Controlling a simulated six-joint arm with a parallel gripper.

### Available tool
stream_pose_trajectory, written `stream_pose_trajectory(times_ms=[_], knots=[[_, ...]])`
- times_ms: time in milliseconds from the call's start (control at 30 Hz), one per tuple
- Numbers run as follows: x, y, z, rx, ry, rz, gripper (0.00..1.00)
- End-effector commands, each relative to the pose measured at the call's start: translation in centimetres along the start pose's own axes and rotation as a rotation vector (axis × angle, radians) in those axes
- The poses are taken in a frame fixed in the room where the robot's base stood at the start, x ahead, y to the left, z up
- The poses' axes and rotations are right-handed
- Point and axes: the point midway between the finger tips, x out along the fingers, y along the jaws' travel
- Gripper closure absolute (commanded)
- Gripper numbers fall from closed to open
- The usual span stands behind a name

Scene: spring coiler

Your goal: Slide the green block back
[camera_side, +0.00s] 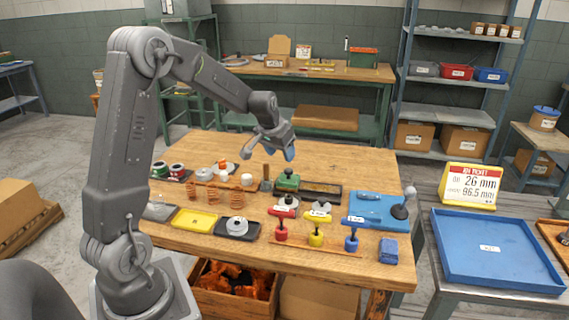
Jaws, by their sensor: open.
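The green block (287,181) sits toward the back middle of the wooden table, at the left end of a dark, narrow tray-like track (321,191). A small dark knob shows on top of it. My gripper (270,153) is open and empty. It hangs in the air above the back part of the table, up and slightly left of the green block in the picture, apart from it. The fingertips are small here, and their exact height over the table cannot be told.
Red, yellow and blue T-handled tools (316,236) stand in a row at the front. Copper springs (237,199), spools (177,170) and small trays (195,221) fill the left. A blue tray (490,252) is on the side table.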

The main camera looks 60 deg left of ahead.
Motion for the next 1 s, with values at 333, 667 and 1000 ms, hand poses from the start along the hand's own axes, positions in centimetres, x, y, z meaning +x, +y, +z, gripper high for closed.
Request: stream_pose_trajectory(times_ms=[333, 667, 1000], knots=[[-5.7, 0.0, 0.0, 0.0, 0.001, 0.0, 0.44], [-6.3, 0.0, 0.0, 0.0, -0.001, 0.0, 0.44], [-10.5, 4.4, 2.7, 0.066, 0.021, 0.025, 0.44]])
